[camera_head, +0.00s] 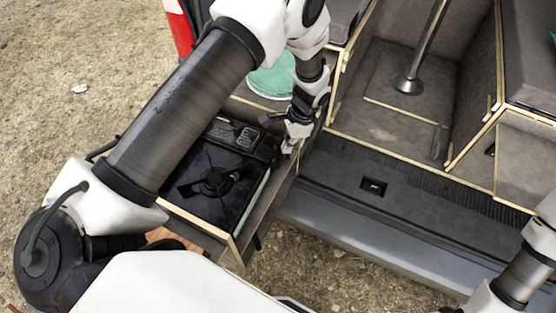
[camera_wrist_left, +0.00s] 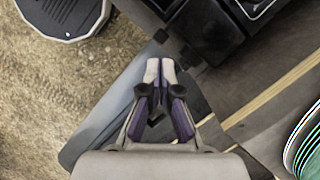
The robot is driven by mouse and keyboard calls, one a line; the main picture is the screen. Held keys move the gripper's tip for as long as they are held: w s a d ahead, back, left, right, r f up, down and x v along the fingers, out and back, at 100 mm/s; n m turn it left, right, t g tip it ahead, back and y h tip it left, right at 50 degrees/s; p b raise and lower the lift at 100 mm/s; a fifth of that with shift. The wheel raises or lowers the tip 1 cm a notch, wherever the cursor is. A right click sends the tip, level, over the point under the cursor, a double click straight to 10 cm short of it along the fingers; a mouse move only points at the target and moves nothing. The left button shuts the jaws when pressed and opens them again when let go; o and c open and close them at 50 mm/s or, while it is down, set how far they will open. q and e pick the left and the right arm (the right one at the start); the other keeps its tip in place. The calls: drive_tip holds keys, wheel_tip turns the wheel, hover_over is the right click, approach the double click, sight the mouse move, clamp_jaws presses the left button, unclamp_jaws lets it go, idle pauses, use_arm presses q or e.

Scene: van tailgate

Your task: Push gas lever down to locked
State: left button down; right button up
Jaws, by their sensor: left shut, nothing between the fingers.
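A black camping gas stove (camera_head: 207,205) with a round burner sits in a pulled-out wooden drawer. In the left wrist view its dark edge (camera_wrist_left: 207,32) is at the top, with small dark protrusions beside the fingertips. I cannot tell for certain which part is the gas lever. My left gripper (camera_head: 289,150) is at the stove's right end, over the drawer's side wall. In the left wrist view my left gripper (camera_wrist_left: 159,68) has its light fingertips together, with nothing between them. My right arm shows at the lower right, but its gripper is outside the frame.
The drawer's wooden wall (camera_head: 250,215) borders the stove closely. A green round item (camera_head: 270,80) lies behind the stove. The van's bumper (camera_head: 340,225) and floor with a metal post (camera_head: 409,84) are to the right.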

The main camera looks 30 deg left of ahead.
sight(280, 165)
use_arm(q)
drive_tip(key=b+x, duration=0.4)
drive_tip(key=x, duration=0.3)
drive_tip(key=shift+b, duration=0.35)
drive_tip(key=shift+f, duration=0.1)
drive_tip(key=shift+f+b, duration=0.7)
drive_tip(key=shift+f, duration=0.15)
drive_tip(key=shift+w, duration=0.1)
drive_tip(key=shift+w+d+r, duration=0.25)
drive_tip(key=shift+w+d, duration=0.25)
drive_tip(key=shift+d, duration=0.05)
drive_tip(key=shift+w+d+r, duration=0.25)
drive_tip(key=shift+w+d, duration=0.2)
drive_tip(key=shift+d, duration=0.1)
